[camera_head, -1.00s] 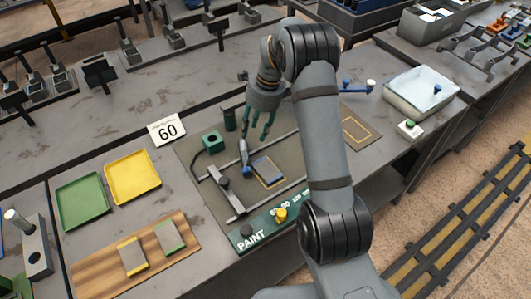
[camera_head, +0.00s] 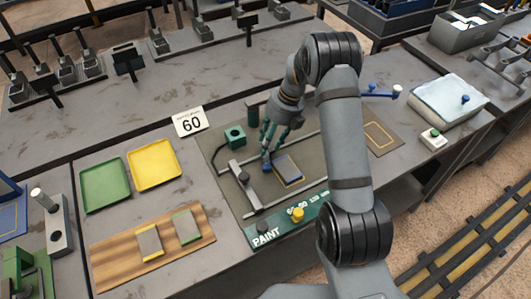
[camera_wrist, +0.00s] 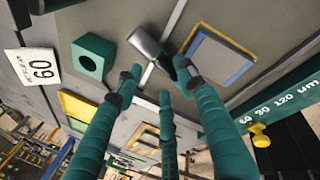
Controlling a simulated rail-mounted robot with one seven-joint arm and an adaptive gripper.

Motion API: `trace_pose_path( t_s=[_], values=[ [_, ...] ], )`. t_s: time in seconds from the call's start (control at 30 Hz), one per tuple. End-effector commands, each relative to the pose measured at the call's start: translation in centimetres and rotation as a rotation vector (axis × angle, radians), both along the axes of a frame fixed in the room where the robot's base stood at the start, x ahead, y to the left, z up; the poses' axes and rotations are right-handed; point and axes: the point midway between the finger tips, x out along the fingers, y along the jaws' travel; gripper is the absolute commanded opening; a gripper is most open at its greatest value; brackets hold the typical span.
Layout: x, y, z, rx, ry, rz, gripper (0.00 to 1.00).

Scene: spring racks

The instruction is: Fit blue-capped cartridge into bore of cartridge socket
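The cartridge socket (camera_head: 235,137) is a green block with a dark round bore on the grey mat; it shows at the upper left in the wrist view (camera_wrist: 90,58). The cartridge is a grey cylinder (camera_wrist: 148,44) with a blue cap (camera_head: 267,165), right of the socket beside the blue-grey plate. Its cap end lies by my right finger in the wrist view. My gripper (camera_head: 271,143) has several teal fingers, spread and empty, just above the cap; they show apart in the wrist view (camera_wrist: 160,88). Whether a finger touches the cap I cannot tell.
A grey slide bar (camera_head: 243,184) lies left of the cartridge. A dark green post (camera_head: 252,112) stands behind the socket. A blue-grey plate (camera_head: 288,168) and a paint panel (camera_head: 285,226) with a yellow knob are near. Green (camera_head: 105,184) and yellow trays lie left.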

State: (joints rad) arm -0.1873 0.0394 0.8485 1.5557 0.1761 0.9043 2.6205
Motion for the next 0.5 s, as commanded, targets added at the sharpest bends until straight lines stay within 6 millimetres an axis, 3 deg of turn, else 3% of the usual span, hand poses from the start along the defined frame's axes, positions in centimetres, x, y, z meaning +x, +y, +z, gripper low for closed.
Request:
trace_pose_path(
  t_s=[0.3, 0.5],
  values=[
    [0.0, 1.2, -3.9, 0.0, 0.003, 0.002, 0.39],
    [0.1, 1.4, -4.8, 0.0, -0.002, 0.002, 0.39]
  ],
)
